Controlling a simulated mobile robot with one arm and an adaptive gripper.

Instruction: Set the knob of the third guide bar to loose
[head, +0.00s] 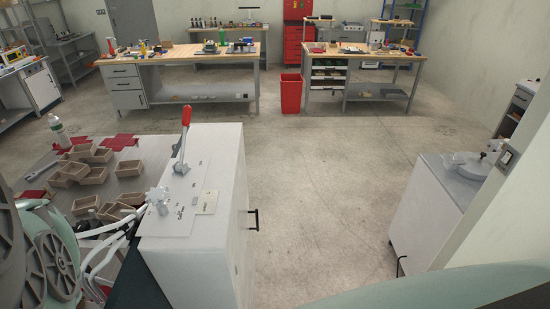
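No guide bar and no third knob can be made out for sure in the head view. A white cabinet (217,240) stands at centre left. On its top are an upright lever with a red handle (186,116), a pale knob-like fitting (157,197) and small labelled plates. I cannot tell whether that fitting belongs to a guide bar. Large grey discs (57,262) and white curved tubes (105,240) crowd the lower left and partly hide what lies behind. My gripper cannot be made out in this view.
Several open brown boxes (69,170) lie on a grey table at the left, near a bottle (57,131). Workbenches (190,59) and a red bin (291,93) stand at the back. Another white cabinet (425,215) stands at the right. The middle floor is clear.

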